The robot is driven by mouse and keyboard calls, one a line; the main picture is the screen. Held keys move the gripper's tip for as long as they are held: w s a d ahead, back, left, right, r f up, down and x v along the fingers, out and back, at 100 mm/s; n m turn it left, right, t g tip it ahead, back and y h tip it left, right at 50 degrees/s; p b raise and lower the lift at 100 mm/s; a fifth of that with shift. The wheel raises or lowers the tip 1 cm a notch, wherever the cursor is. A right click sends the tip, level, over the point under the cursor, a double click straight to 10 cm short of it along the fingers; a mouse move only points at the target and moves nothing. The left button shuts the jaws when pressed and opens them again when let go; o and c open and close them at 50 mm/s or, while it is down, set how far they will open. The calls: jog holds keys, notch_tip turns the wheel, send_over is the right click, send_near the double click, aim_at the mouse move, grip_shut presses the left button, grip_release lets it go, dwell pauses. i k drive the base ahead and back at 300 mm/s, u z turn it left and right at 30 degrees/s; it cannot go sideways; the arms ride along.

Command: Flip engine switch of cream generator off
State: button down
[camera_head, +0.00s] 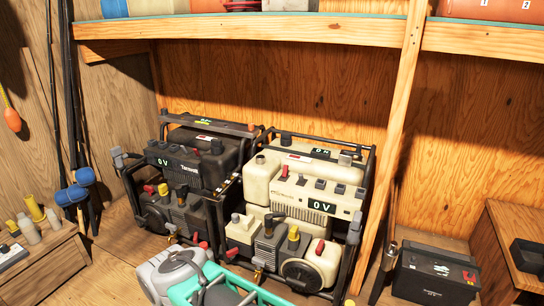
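The cream generator (292,190) stands upright in a black tube frame at the middle of the view, on the floor against the plywood wall. A dark label on its top (321,153) seems to read ON. A small display on its front panel (322,206) reads 0 V. A small red part (284,172) shows at the upper left of the panel, and another red part (320,247) sits low on the right. I cannot tell which part is the engine switch or how it is set.
A dark generator (190,175) stands close on the left. A shelf (270,30) overhangs.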

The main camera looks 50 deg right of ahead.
aim_at(284, 169)
jog(key=z, duration=0.3)
jog(key=i, duration=0.75)
jog(key=z, duration=1.2)
jog(key=i, duration=0.5)
jog(key=z, duration=0.55)
